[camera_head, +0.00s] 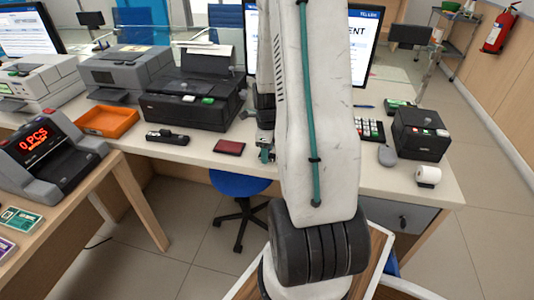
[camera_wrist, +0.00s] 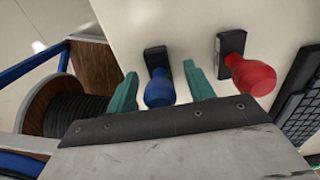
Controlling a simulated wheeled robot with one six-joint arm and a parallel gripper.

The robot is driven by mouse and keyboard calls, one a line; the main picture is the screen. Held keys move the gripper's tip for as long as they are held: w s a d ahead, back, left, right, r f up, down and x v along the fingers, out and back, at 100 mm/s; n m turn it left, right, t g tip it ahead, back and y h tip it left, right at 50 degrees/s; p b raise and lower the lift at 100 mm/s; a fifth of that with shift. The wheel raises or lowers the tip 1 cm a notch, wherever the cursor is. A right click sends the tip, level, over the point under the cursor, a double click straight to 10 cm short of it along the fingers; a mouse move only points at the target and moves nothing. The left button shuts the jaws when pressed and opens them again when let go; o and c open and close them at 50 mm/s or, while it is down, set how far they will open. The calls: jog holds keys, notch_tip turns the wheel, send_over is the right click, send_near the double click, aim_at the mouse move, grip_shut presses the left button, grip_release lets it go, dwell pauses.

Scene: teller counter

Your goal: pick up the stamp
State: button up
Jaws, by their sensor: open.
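A stamp with a blue knob handle (camera_wrist: 159,88) and a black base stands on the pale counter in the wrist view. A second stamp with a red knob handle (camera_wrist: 252,76) and black base stands to its right. My gripper (camera_wrist: 160,72) is open, with one teal finger left of the blue stamp and the other right of it, between the two stamps. I cannot tell whether the fingers touch the blue handle. In the head view my gripper (camera_head: 265,151) shows only partly at the counter's front edge. My arm hides the stamps there.
A black keyboard (camera_wrist: 301,105) lies right of the red stamp. In the head view a dark red booklet (camera_head: 229,147) and a black printer (camera_head: 192,98) are left of my arm.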

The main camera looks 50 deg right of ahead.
jog(key=shift+f, duration=0.25)
jog(key=c, duration=1)
jog(key=shift+c, duration=0.2)
jog(key=shift+r, duration=0.15)
